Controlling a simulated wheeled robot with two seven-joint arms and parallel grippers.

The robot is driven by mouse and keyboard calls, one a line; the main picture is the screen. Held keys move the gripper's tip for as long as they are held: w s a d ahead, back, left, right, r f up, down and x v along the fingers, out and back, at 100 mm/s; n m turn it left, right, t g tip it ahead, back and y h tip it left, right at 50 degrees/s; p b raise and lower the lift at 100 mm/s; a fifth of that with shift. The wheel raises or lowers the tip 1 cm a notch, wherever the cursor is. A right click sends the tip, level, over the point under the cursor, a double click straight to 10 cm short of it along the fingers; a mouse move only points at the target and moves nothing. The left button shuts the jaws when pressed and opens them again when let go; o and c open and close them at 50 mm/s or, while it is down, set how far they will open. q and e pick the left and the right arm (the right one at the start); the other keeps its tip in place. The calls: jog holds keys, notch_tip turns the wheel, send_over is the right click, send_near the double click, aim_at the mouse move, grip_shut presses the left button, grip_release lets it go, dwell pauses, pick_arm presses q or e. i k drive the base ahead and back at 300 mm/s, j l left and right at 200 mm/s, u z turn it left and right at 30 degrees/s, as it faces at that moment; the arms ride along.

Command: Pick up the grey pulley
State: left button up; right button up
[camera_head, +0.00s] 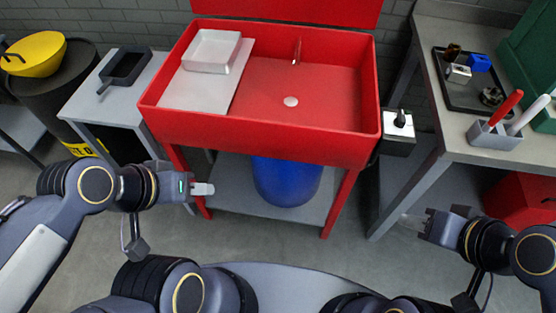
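A small dark grey round part (491,96), which looks like the grey pulley, lies at the right side of a black tray (452,98) on the grey bench at the right. It is small, so its details are unclear. My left gripper (203,189) is in front of the red sink's left leg, far from the tray.
The tray also holds a silver block (458,74), a blue block (479,62) and a brown part (453,52). A grey holder (494,136) with red and white handled tools stands near the bench (432,135) edge. The red sink (270,138) fills the middle.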

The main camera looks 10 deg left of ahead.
aim_at(490, 96)
jog(key=i+l+z, duration=0.1)
jog(key=z, duration=0.3)
jog(key=i+l+z, duration=0.1)
jog(key=z, duration=0.35)
jog(key=i+l+z, duration=0.15)
jog(key=z, duration=0.25)
jog(key=i+l+z, duration=0.1)
jog(key=z, duration=0.3)
jog(key=i+l, duration=0.5)
jog(key=i, duration=0.1)
